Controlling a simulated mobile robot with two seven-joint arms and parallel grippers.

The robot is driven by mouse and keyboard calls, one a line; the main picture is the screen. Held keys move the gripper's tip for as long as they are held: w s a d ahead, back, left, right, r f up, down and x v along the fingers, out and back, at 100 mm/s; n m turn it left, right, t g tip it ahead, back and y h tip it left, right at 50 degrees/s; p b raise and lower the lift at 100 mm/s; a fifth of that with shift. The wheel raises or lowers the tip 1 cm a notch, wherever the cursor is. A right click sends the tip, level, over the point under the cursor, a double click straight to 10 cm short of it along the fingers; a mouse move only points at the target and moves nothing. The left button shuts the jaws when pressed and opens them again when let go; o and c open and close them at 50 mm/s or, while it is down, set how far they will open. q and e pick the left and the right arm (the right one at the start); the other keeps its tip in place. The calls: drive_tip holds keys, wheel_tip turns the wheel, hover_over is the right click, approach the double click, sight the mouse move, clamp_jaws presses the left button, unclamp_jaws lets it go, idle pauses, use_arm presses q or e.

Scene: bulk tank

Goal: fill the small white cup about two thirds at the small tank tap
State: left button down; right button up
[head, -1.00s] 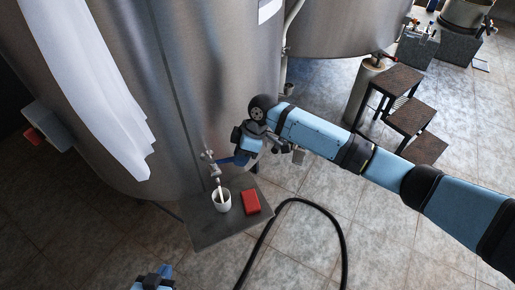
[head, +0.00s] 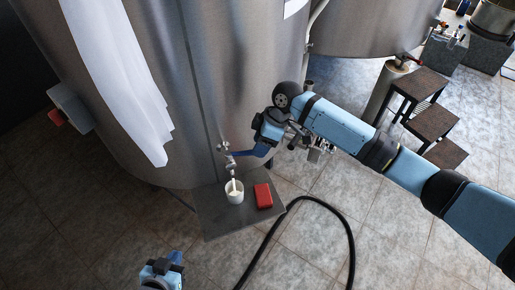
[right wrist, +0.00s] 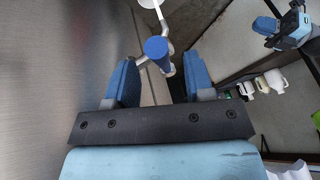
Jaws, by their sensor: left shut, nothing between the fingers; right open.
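The small tank tap (head: 225,152) sticks out low on the steel tank. The small white cup (head: 235,196) stands upright under it on the dark shelf (head: 222,226). A pale stream runs from the spout into the cup; I cannot tell the level inside. The tap's round blue handle (right wrist: 156,48) shows between the fingers of my right gripper (right wrist: 157,72), which is open and apart from it. In the head view my right gripper (head: 262,150) is right of the tap. My left gripper (head: 170,262) is shut and empty, low in front of the shelf.
A red block (head: 263,196) lies on the shelf right of the cup. A black hose (head: 350,240) curves over the tiled floor. Dark steps (head: 432,120) stand at the right beside another tank. A white sheet (head: 120,80) hangs on the tank.

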drive_tip(key=v, duration=1.1)
drive_tip(key=shift+r+b, duration=0.15)
drive_tip(key=shift+b, duration=0.2)
idle(6.5)
